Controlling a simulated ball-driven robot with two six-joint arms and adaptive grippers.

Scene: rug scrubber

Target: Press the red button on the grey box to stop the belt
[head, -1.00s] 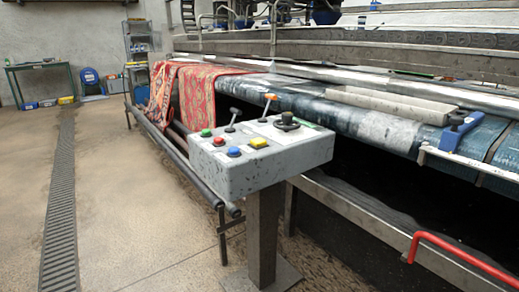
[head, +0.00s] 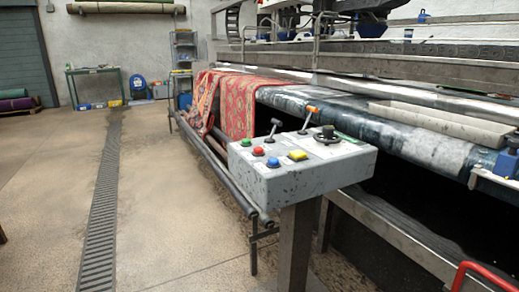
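The grey box (head: 300,183) stands on a grey post right of the middle of the head view. The red button (head: 258,151) sits on its sloped top panel, toward the left. Two levers and a black knob (head: 327,134) stand toward the back of the panel. The belt machine (head: 400,133) is behind, with a red patterned rug (head: 237,103) hanging over its roller. Neither of my grippers shows.
A red bent rail (head: 480,268) is at the lower right. Dark bars (head: 225,180) run along the machine's front, left of the box. The floor to the left is open, with a long drain grate (head: 101,215). A table and shelf stand far back.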

